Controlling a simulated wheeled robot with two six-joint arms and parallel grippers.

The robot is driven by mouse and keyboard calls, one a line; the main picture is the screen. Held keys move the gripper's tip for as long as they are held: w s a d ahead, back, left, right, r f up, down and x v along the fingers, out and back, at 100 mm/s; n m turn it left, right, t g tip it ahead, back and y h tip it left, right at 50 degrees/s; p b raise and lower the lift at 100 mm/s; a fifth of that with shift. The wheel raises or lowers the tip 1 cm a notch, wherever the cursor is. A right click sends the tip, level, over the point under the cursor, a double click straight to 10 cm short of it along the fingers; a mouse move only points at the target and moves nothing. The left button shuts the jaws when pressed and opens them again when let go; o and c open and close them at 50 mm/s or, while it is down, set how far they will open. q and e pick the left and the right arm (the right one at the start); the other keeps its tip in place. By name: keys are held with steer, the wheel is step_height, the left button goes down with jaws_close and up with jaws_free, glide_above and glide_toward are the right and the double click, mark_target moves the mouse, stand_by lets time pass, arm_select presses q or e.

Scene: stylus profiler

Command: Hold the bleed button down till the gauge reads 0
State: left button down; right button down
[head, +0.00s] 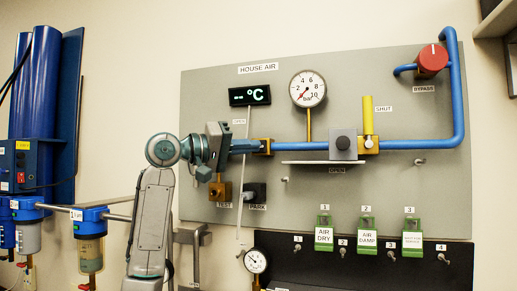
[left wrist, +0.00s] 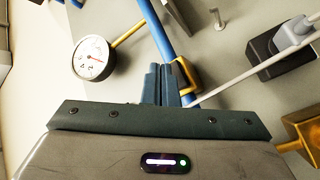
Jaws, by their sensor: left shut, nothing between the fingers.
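The round gauge (head: 308,89) stands on a yellow stem above the blue pipe in the head view. Its red needle points to the lower left, near the low end. The gauge also shows in the left wrist view (left wrist: 93,58). My left gripper (head: 243,147) is shut and empty by the brass fitting (head: 264,146) at the pipe's left end; its closed fingers show in the left wrist view (left wrist: 165,85). Whether my fingers touch anything is unclear. My right gripper is out of view.
A yellow lever (head: 369,115) stands right of the grey block, under the red bypass knob (head: 432,60). A thin white rod (head: 241,210) hangs near my gripper. TEST (head: 220,190) and PARK (head: 255,192) fittings lie below it. Blue filters (head: 89,222) stand left.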

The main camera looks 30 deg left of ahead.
arm_select(q)
steer(key=s, duration=0.2)
steer(key=s+d+b, duration=0.1)
steer(key=s, duration=0.1)
steer(key=shift+s+d, duration=0.1)
steer(key=shift+s, duration=0.3)
